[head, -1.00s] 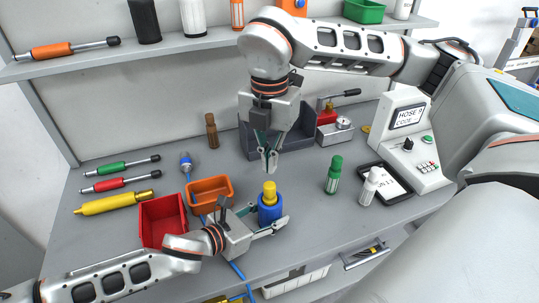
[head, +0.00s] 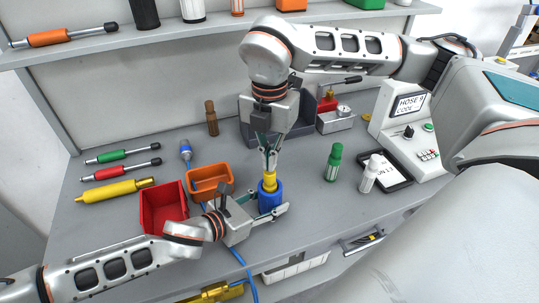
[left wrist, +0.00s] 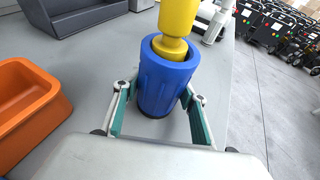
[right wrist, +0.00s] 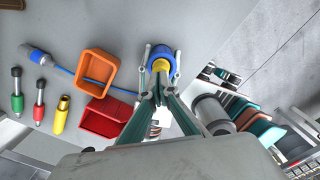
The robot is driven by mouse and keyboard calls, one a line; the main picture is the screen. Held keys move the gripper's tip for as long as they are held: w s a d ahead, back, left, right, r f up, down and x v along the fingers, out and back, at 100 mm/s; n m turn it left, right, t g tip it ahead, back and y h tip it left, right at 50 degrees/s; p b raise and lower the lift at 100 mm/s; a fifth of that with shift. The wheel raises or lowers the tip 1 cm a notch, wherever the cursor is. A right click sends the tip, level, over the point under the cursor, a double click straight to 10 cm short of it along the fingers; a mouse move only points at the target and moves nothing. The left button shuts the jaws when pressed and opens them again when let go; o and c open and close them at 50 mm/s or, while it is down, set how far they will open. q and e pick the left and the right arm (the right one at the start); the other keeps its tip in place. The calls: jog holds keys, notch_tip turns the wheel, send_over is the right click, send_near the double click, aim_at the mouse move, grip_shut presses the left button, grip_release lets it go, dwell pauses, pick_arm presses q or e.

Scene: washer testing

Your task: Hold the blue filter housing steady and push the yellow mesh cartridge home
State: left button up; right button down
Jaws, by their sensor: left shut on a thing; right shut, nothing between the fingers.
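The blue filter housing (head: 270,201) stands upright on the grey bench. It also shows in the left wrist view (left wrist: 165,88). The yellow mesh cartridge (head: 269,180) stands upright in its mouth; in the left wrist view its wide upper part (left wrist: 178,17) rises well above the rim, with its top out of frame. My left gripper (head: 265,206) is shut around the housing, one finger on each side. My right gripper (head: 269,167) is shut and empty, pointing down at the cartridge's top from directly above. Whether its tips touch the cartridge I cannot tell.
An orange bin (head: 209,179) and a red bin (head: 163,205) stand left of the housing. A green bottle (head: 333,162) and a white bottle (head: 369,174) stand to the right. A grey open bin (head: 302,126) is behind my right gripper.

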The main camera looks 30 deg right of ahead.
jog(key=shift+f, duration=0.7)
jog(key=shift+r, duration=3.05)
pick_arm(q)
jog(key=o, duration=1.2)
jog(key=v, duration=1.2)
jog(key=shift+s, duration=0.1)
pick_arm(e)
jog(key=shift+s, duration=0.1)
